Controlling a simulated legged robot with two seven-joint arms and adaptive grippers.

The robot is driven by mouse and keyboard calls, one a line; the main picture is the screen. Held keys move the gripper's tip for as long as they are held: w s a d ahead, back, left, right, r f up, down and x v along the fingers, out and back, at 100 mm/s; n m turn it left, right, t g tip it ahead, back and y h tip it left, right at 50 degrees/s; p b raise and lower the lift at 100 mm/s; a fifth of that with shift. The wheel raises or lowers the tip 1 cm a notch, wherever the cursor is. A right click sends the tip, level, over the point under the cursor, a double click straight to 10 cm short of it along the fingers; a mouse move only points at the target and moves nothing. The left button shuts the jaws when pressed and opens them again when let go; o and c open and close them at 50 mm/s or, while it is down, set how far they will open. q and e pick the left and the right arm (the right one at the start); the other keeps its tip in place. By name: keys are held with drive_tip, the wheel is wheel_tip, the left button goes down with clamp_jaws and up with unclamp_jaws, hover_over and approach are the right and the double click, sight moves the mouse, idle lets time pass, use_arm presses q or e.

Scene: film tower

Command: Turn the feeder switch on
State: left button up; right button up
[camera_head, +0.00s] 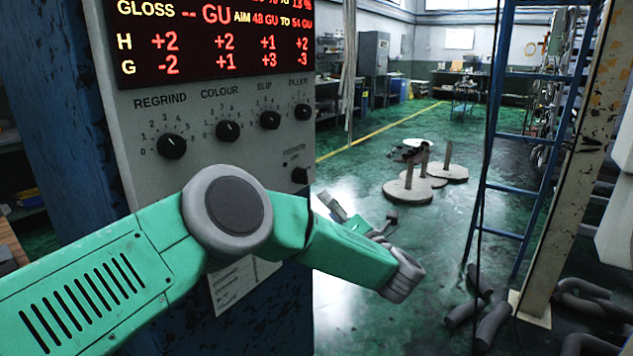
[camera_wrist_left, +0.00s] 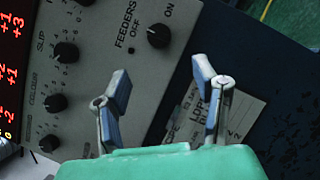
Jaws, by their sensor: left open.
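The feeder switch (camera_head: 300,175) is a black rotary knob low on the right side of the grey control panel in the head view. In the left wrist view the same knob (camera_wrist_left: 158,36) sits under the FEEDERS label, between the OFF and ON marks. My left gripper (camera_head: 360,217) is open and empty, to the right of the panel in the head view. In the wrist view its two blue-padded fingers (camera_wrist_left: 161,78) are spread, with the knob beyond and above the gap, apart from both. My right gripper is not in view.
The panel carries a red digital display (camera_head: 215,40) and other dials such as REGRIND (camera_head: 172,146) and COLOUR (camera_head: 228,131). A paper label (camera_wrist_left: 225,115) is below the switch. A blue ladder (camera_head: 500,150) stands at right; pipes (camera_head: 495,322) lie on the floor.

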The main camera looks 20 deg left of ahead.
sight(305, 180)
use_arm(q)
drive_tip(key=b+x, duration=0.1)
drive_tip(key=x, duration=1)
drive_tip(key=shift+w+a, duration=0.1)
drive_tip(key=shift+w, duration=0.15)
drive_tip(key=shift+w+a, duration=0.15)
drive_tip(key=shift+a, duration=0.2)
drive_tip(key=c, duration=1.1)
